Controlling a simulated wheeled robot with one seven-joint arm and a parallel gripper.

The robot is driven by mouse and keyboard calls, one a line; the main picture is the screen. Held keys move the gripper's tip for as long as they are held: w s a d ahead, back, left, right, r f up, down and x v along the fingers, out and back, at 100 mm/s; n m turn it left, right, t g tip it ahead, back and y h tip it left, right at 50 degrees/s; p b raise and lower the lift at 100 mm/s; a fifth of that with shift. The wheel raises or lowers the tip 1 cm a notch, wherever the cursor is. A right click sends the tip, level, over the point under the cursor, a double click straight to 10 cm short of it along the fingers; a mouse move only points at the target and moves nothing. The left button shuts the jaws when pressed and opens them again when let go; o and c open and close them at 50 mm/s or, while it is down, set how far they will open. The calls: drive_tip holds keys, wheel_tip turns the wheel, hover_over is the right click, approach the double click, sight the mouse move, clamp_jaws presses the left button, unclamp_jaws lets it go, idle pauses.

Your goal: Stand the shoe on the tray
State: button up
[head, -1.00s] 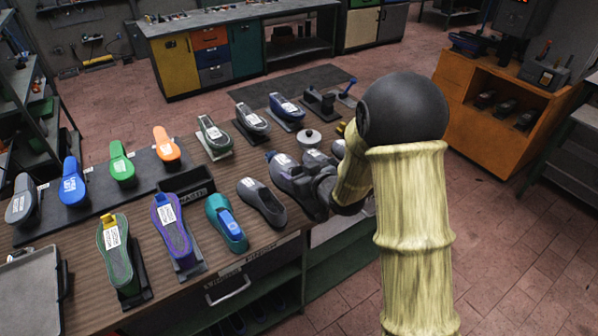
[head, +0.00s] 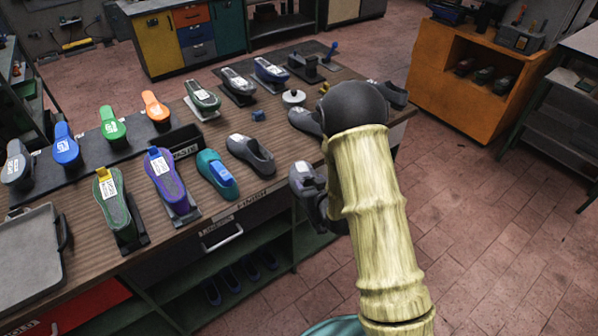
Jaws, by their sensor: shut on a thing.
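My gripper (head: 310,190) hangs just off the table's front edge, partly behind my own pale arm. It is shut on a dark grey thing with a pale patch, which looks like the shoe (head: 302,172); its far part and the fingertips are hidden. The thing is in the air, apart from the tray. The grey tray (head: 28,262), with a raised rim and dark handle, lies at the table's left end. Its visible surface is bare.
On the wooden table stand a grey shoe (head: 251,154), a teal shoe (head: 208,163) with a blue piece, and purple (head: 167,183) and green (head: 118,205) ones on stands. A low box (head: 182,143) is behind them. Floor to the right is clear.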

drive_tip(key=s+d+f+m+h+b, duration=0.1)
drive_tip(key=s+d+f+h+b, duration=0.1)
drive_tip(key=d+f, duration=0.2)
drive_tip(key=s+d+f+m+h+b, duration=0.2)
drive_tip(key=d+f, duration=0.3)
drive_tip(key=f, duration=0.5)
drive_tip(key=shift+s+d+t, duration=0.25)
drive_tip(key=shift+s+t, duration=0.15)
drive_tip(key=shift+s, duration=0.25)
